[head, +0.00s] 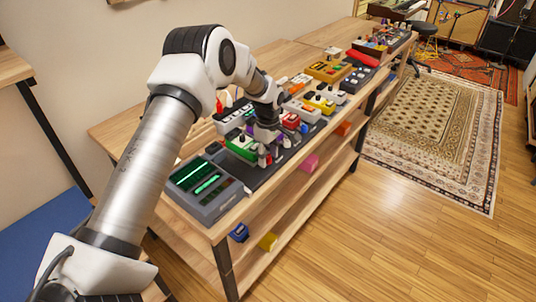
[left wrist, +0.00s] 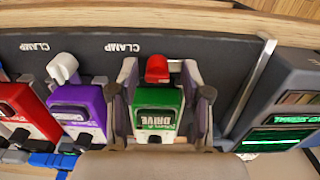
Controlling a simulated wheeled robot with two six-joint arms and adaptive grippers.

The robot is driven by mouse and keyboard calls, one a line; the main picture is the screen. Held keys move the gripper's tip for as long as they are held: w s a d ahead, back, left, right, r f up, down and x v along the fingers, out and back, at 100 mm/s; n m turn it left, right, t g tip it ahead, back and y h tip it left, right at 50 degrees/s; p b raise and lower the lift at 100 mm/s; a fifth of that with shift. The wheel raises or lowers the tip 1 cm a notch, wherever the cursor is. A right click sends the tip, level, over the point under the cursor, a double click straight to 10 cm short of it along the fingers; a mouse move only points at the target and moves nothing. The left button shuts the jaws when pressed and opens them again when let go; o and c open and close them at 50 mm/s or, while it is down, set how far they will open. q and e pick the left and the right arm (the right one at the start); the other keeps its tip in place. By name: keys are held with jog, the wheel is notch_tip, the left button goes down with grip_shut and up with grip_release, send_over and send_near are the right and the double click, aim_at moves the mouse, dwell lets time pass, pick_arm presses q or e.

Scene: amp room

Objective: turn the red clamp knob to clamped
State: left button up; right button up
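The red clamp knob (left wrist: 157,69) stands at the end of the green DRIVE pedal (left wrist: 157,112) in the left wrist view, on a dark grey board (left wrist: 215,50) marked CLAMP. My left gripper (left wrist: 159,72) is open, with one finger on each side of the knob and a gap to each. In the head view my left gripper (head: 265,157) reaches down over the board beside the green pedal (head: 240,146). My right gripper is in neither view.
A purple pedal (left wrist: 78,108) and a white knob (left wrist: 62,67) are close to the left finger. A grey unit with a green screen (head: 205,188) stands at the board's near end. More pedals line the wooden bench beyond the gripper.

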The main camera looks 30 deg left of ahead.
pick_arm(q)
jog(key=shift+s, duration=0.1)
jog(key=c, duration=0.5)
jog(key=shift+f, duration=0.1)
grip_shut()
jog(key=shift+m, duration=0.3)
jog(key=shift+m+p, duration=0.65)
jog(key=shift+m, duration=0.55)
jog(key=m+p, duration=0.1)
jog(key=m, duration=0.2)
jog(key=shift+m, duration=0.3)
jog(key=m, duration=1.1)
jog(key=shift+m, duration=0.3)
